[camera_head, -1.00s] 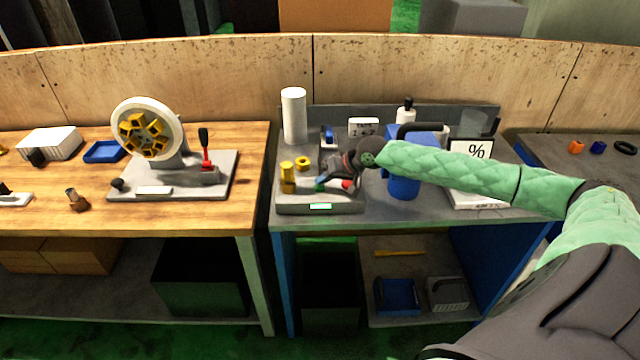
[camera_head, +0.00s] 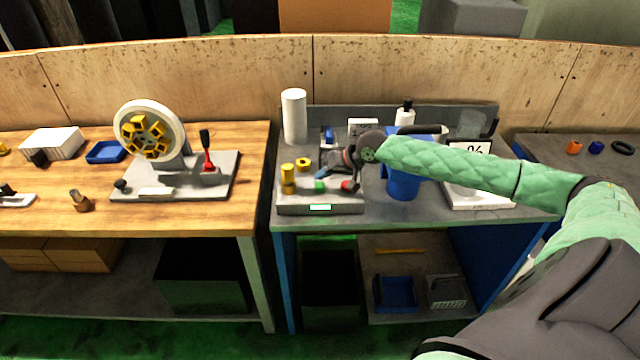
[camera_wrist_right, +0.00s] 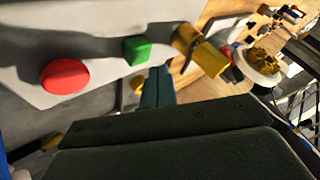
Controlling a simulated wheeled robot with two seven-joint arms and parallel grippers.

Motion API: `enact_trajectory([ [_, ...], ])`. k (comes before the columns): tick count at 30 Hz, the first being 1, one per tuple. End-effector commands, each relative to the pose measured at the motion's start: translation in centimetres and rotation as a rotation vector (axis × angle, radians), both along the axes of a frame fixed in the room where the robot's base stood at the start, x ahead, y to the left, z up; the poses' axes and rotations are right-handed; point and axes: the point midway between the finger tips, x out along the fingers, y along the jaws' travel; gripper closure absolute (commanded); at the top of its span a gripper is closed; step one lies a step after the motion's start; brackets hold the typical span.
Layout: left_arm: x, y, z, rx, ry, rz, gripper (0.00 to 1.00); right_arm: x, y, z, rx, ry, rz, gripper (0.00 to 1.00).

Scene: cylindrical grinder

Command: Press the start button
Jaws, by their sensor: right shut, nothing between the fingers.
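A green button (camera_head: 320,186) and a red button (camera_head: 350,186) sit on the grey grinder base (camera_head: 290,208) on the middle bench. In the right wrist view the green button (camera_wrist_right: 137,49) lies between the red button (camera_wrist_right: 65,76) and a yellow cylinder (camera_wrist_right: 200,50). My right gripper (camera_head: 324,172) is shut and empty, just behind and above the green button. Its bluish fingertips (camera_wrist_right: 158,87) show in the wrist view, apart from the green button. My left gripper is not in view.
Yellow cylindrical parts (camera_head: 288,178) stand left of the buttons. A white cylinder (camera_head: 294,116) stands behind. A blue container (camera_head: 403,183) is right of the base, partly under my right arm.

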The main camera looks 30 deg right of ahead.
Motion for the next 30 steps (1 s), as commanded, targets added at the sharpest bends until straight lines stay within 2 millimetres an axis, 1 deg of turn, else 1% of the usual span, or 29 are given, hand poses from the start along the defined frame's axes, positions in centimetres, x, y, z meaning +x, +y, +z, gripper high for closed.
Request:
enact_trajectory([
  [1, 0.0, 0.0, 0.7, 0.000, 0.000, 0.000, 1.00, 0.0, 0.0, 0.8, 0.000, 0.000, 0.000, 1.00],
  [3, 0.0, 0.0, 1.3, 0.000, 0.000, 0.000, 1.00, 0.0, 0.0, 1.4, 0.000, 0.000, 0.000, 1.00],
  [15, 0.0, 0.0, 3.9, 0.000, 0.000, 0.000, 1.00, 0.0, 0.0, 4.4, 0.000, 0.000, 0.000, 1.00],
  [30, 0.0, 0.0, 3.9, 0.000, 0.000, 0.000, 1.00, 0.0, 0.0, 4.4, 0.000, 0.000, 0.000, 1.00],
])
